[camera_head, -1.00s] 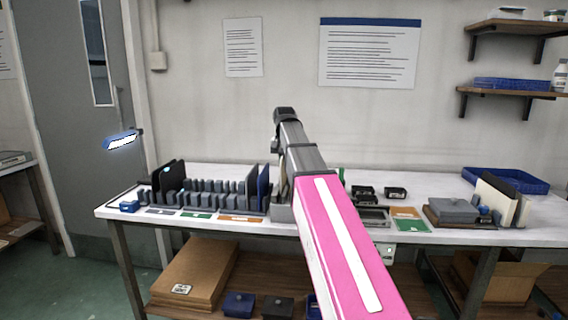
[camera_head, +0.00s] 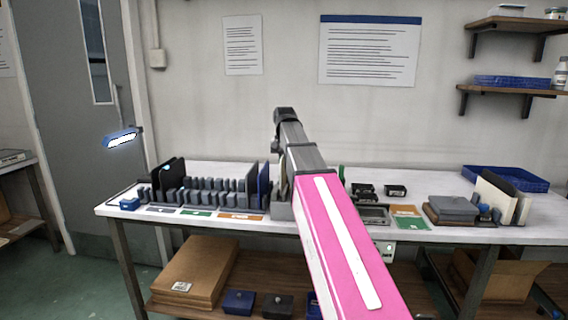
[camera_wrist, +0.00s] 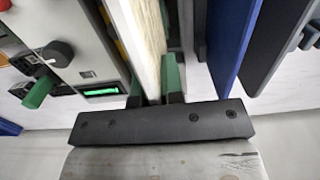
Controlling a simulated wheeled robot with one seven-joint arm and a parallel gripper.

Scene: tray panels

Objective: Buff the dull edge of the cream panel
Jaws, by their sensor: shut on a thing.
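In the wrist view my gripper (camera_wrist: 158,82) has green-tipped fingers on either side of a pale cream panel (camera_wrist: 148,45) and is shut on it. The panel runs upward out of that view, and its side facing right looks mottled and brownish. A grey machine (camera_wrist: 88,68) with a lit green display, a black knob and a green lever is close to the left of the panel. In the head view my pink arm hides the fingers and most of the held panel. Another cream panel (camera_head: 492,196) stands at the right of the bench.
A blue panel (camera_wrist: 232,40) and a black panel (camera_wrist: 278,40) stand close to the right of my gripper. In the head view a slotted rack (camera_head: 205,193) with dark panels is left of my arm. A blue tray (camera_head: 515,180) lies at the back right.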

